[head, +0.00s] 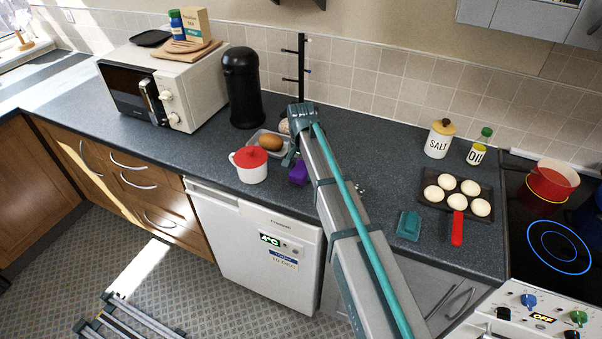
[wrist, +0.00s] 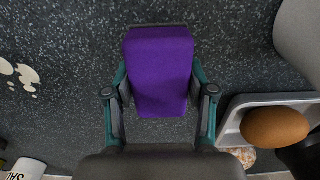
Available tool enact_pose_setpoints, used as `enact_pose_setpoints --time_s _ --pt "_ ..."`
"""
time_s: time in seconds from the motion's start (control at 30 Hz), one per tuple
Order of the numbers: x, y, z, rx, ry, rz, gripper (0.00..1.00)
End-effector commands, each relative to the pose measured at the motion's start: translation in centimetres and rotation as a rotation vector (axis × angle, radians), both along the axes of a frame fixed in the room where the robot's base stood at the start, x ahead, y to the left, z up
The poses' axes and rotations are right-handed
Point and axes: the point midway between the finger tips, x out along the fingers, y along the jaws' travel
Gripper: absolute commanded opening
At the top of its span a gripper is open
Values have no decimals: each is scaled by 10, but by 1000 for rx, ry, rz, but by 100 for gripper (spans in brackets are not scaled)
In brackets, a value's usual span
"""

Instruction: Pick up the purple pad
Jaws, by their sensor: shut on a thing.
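The purple pad (wrist: 160,72) is a small block between the two fingers of my gripper (wrist: 160,92) in the wrist view. The fingers press on its left and right sides. In the head view the pad (head: 298,173) shows only in part, beside my arm and near the front edge of the dark counter. My gripper (head: 290,158) is mostly hidden there behind my wrist. I cannot tell whether the pad touches the counter or is held just above it.
A tray (wrist: 231,130) with a brown egg-like item (wrist: 276,127) lies close to the right finger. A white pot with a red lid (head: 251,165) stands left of the pad. A teal block (head: 409,226) and a muffin pan (head: 432,182) are farther right.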

Motion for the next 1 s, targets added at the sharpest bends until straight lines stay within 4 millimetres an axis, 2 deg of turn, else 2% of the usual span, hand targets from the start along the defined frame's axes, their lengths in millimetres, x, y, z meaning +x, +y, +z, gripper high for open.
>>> enact_pose_setpoints --time_s 0.37,0.57,0.67,1.0 --pt "0 0 3 1 -1 0 23" --pt "1 0 17 1 -1 0 23" --pt "1 0 31 1 -3 0 23" --pt "-58 -14 91 1 -4 0 23"
